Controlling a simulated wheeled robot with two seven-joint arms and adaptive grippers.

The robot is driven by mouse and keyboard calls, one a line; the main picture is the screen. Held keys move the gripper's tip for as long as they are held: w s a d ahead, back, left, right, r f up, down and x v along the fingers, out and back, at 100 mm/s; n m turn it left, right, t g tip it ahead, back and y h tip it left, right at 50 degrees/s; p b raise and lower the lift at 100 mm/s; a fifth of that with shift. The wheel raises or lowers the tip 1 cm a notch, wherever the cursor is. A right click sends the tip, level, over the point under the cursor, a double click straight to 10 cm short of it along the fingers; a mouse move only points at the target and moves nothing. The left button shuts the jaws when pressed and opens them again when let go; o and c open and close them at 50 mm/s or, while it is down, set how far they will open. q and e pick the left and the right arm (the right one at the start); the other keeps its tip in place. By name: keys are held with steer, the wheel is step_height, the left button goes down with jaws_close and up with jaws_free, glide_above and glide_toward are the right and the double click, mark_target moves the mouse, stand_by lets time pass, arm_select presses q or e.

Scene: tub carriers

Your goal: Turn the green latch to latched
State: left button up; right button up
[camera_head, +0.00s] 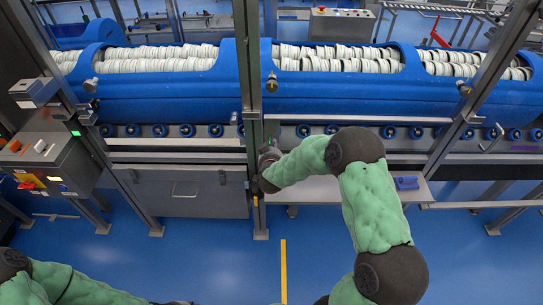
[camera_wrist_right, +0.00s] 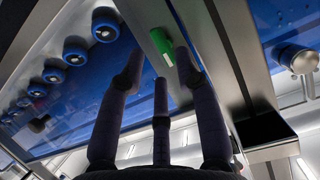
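The green latch (camera_wrist_right: 161,45) is a small green block on the metal frame in the right wrist view. It stands slantwise, close to my right fingertips; whether they touch it I cannot tell. My right gripper (camera_wrist_right: 158,62) has its dark fingers spread, with nothing held between them. In the head view my right gripper (camera_head: 264,168) is a dark shape at the upright metal post, and it hides most of that spot. My left arm comes in at the lower left; only a dark sliver past its forearm shows at the bottom edge.
The upright metal post (camera_head: 250,120) stands by my right gripper. A blue conveyor tub (camera_head: 170,95) with rows of white rings lies behind. A metal shelf (camera_head: 340,190) holds a small blue item (camera_head: 405,182). A control box (camera_head: 45,160) stands left. The blue floor in front is open.

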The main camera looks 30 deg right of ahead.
steer(key=v, duration=0.8)
steer(key=shift+s+r, duration=0.2)
steer(key=shift+s, duration=0.15)
steer(key=shift+a, duration=0.1)
steer(key=s+a+f+n+g+y, duration=0.1)
steer(key=s+a+f+g+y, duration=0.2)
steer(key=a+f, duration=0.5)
steer(key=s+a+f+n+g+y, duration=0.15)
steer(key=s+a+f+y, duration=0.3)
steer(key=f, duration=0.55)
steer(key=s+a+f+g+y, duration=0.1)
steer(key=s+a+f+g, duration=0.2)
steer(key=s+a+f, duration=0.2)
steer(key=s+a+f+n+g+y, duration=0.1)
steer(key=s+a+f, duration=0.4)
steer(key=s, duration=0.6)
steer(key=a+g+y, duration=0.1)
steer(key=g, duration=0.1)
steer(key=shift+s+g, duration=0.35)
steer(key=shift+s, duration=0.05)
steer(key=shift+n+y, duration=0.25)
